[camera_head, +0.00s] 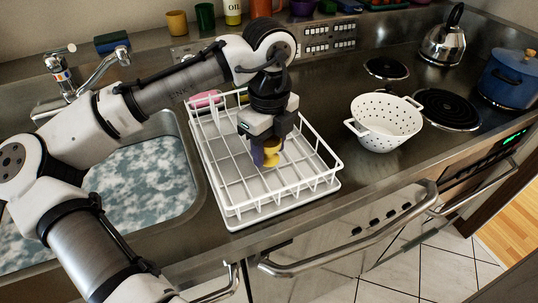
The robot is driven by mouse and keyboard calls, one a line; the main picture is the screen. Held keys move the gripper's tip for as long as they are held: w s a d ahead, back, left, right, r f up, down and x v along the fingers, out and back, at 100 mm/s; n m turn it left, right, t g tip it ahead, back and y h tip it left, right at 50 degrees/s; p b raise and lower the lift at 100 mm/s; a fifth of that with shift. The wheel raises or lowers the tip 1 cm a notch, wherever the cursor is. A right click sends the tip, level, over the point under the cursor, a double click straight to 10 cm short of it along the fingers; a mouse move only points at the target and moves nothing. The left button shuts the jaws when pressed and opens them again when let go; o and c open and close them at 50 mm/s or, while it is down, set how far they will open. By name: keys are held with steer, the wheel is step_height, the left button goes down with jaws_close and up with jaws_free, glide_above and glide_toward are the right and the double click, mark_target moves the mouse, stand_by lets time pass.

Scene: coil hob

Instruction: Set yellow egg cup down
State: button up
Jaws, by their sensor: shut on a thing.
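My gripper (264,148) points down over the white dish rack (310,190) on the counter. It is shut on the yellow egg cup (271,159), which shows just below the fingers. The fingers hide part of the cup. The cup is inside the outline of the rack, towards its middle. I cannot tell whether its base touches the rack's floor.
A pink item (205,99) lies at the rack's back left. A white colander (386,120) stands right of the rack, near the coil hob (447,108). A sink (140,180) with water is at left. Cups, including a green one (205,16), line the back.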

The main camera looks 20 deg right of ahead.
mark_target(269, 158)
steer(key=shift+f, duration=1.55)
steer(key=shift+f, duration=0.15)
steer(key=o, duration=1)
step_height(269, 158, up, 12)
steer(key=shift+r+b, duration=0.2)
steer(key=shift+b, duration=0.25)
